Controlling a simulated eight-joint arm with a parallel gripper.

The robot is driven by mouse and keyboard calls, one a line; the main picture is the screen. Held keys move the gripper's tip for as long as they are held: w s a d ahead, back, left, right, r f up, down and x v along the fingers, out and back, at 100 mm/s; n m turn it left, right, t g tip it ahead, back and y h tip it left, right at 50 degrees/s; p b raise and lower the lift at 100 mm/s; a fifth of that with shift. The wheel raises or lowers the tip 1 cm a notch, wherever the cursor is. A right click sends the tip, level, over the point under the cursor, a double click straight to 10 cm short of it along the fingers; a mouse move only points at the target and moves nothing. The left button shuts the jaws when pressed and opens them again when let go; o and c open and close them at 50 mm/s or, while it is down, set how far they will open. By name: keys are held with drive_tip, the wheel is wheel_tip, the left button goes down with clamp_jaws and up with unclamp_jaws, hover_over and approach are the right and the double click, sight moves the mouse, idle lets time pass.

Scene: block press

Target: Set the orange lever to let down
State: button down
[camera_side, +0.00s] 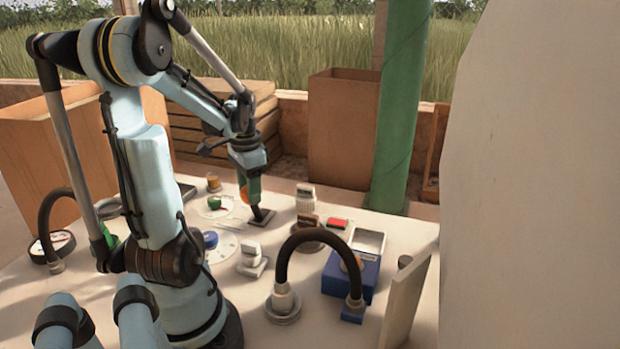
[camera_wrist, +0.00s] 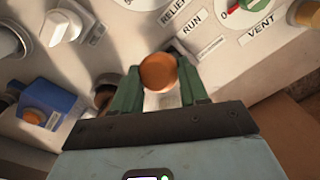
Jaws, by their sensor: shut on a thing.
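The orange lever shows as a round orange knob (camera_wrist: 158,72) in the wrist view, between the green fingers of my gripper (camera_wrist: 157,80). My gripper is shut on this knob. RELIEF (camera_wrist: 172,12) and RUN (camera_wrist: 192,29) labels are beside the knob in the wrist view.
A VENT dial with a green pointer (camera_side: 215,202) lies left of my gripper. A blue knob (camera_side: 210,239), a white switch (camera_side: 251,258), a black hose (camera_side: 318,233) and a blue box (camera_side: 343,280) stand nearer the camera. A green post (camera_side: 401,110) rises behind the panel.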

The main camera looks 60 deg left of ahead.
drive_tip(key=shift+w+a+r, duration=0.2)
drive_tip(key=shift+w+a, duration=0.25)
drive_tip(key=w+a+f, duration=0.1)
drive_tip(key=w+a, duration=0.6)
drive_tip(key=shift+a, duration=0.15)
idle(0.4)
drive_tip(key=shift+f, duration=0.1)
drive_tip(key=c, duration=0.6)
unclamp_jaws()
